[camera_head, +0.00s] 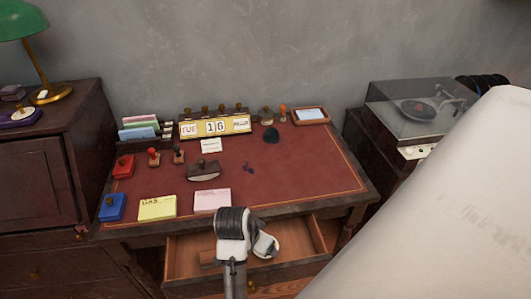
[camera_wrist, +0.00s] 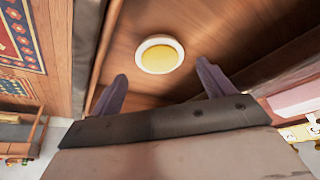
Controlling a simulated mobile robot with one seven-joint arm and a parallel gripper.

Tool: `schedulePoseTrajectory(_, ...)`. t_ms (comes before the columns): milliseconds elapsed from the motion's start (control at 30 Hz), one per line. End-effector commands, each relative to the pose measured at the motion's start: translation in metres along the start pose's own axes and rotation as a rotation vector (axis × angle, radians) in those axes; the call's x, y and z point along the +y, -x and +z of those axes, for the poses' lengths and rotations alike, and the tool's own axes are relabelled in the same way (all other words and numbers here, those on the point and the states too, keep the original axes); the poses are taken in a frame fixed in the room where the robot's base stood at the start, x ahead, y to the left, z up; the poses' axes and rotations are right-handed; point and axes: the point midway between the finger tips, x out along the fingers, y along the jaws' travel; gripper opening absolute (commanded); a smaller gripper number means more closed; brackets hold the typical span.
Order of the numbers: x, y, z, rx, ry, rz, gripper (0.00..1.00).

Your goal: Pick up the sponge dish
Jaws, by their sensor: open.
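The sponge dish (camera_wrist: 171,42) is a small round dish with a pale rim and a yellow middle. In the wrist view it lies on the wooden floor of the open drawer, ahead of my gripper (camera_wrist: 161,86). My gripper's two dark fingers are spread wide, one toward each side of the dish, with nothing between them. The dish is beyond the fingertips and apart from them. In the head view my arm reaches over the open drawer (camera_head: 190,250), and I cannot make out the dish there.
The desk top (camera_head: 290,175) above the drawer holds a pink pad (camera_head: 212,200), a yellow pad (camera_head: 157,207), stamps and a calendar (camera_head: 215,127). Drawer walls flank the dish. A record player (camera_head: 420,108) stands at the right. A patterned rug (camera_wrist: 22,35) lies left in the wrist view.

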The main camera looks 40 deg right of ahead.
Motion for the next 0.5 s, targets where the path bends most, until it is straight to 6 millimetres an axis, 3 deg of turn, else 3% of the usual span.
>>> schedulePoseTrajectory(500, 0.002, -0.056, -0.004, -0.001, 0.001, 0.000, 0.80)
